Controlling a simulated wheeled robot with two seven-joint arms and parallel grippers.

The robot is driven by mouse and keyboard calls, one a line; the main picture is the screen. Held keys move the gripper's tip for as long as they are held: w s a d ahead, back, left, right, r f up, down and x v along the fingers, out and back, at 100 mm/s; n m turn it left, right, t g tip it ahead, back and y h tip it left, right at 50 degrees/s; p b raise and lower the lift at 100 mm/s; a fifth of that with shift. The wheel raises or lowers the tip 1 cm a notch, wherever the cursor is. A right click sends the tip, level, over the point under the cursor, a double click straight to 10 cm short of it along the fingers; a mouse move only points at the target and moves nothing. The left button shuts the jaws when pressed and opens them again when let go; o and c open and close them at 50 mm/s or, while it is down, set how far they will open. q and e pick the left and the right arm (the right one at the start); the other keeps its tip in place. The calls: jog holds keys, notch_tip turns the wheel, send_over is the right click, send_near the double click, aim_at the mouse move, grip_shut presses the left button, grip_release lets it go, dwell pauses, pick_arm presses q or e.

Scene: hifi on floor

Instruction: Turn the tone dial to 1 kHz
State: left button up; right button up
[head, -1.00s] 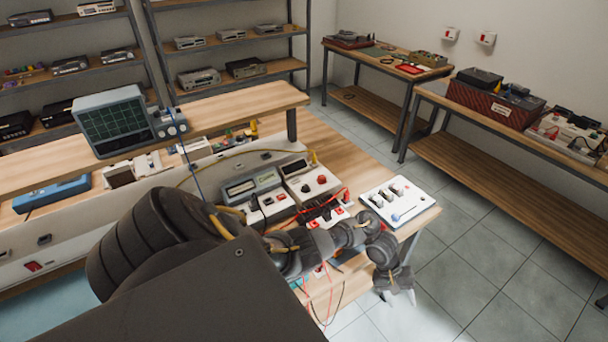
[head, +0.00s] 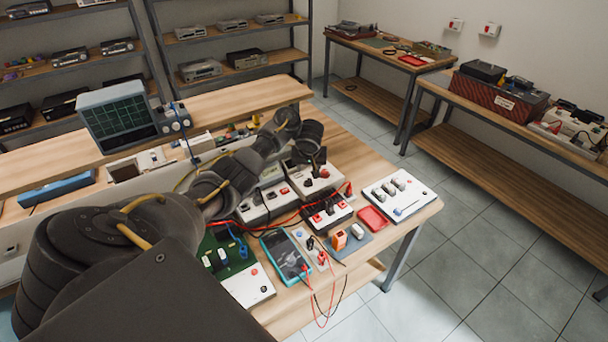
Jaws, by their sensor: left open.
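My left arm reaches in from the left over the workbench. My left gripper (head: 314,169) is open and points down above the white box with a display and red knob (head: 301,190), hiding part of it. I cannot tell whether the fingers touch it. A white panel (head: 412,207) with several dark knobs (head: 388,187) lies at the right end of the bench. The markings are too small to read, so I cannot tell which knob is the tone dial or where it points. My right gripper is not in view.
Near the front of the bench (head: 358,262) are a teal multimeter (head: 284,256), a black box with red parts (head: 327,213), a red tray (head: 373,218) and a green circuit board (head: 224,249). Red and black leads hang over the front edge. An oscilloscope (head: 118,123) stands on the raised shelf.

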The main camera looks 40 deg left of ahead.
aim_at(308, 180)
pick_arm(q)
jog(key=b+x, duration=0.2)
jog(key=x, duration=0.7)
jog(key=shift+w+a+f+b, duration=0.2)
jog(key=shift+f+b, duration=0.2)
jog(key=shift+f, duration=0.2)
jog(key=shift+s, duration=0.1)
jog(key=c, duration=1)
